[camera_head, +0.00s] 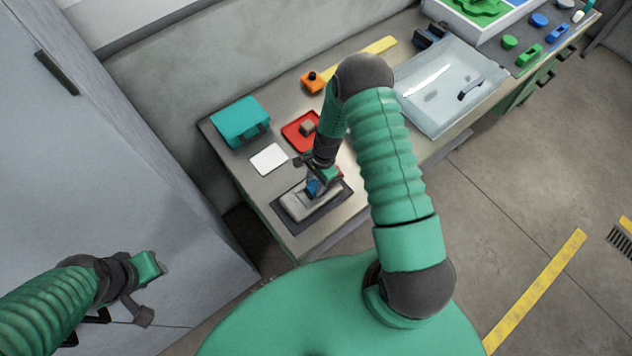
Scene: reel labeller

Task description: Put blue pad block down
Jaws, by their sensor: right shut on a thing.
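My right gripper (321,178) is low over the near left part of the workbench, shut on the blue pad block (313,188). The block is small and partly hidden by the fingers. It is at the top of a pale grey device (298,207) that lies on a dark mat (284,221); I cannot tell whether it touches the device. My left gripper (150,285) is at the lower left, away from the bench; its fingers are not clear enough to tell open from shut.
A red tray (290,131) with a brown block (307,128), a white card (268,159) and a teal box (240,121) are behind the mat. An orange piece (312,83) is further back. A clear bin (445,105) stands right. Grey cabinet (120,150) at left.

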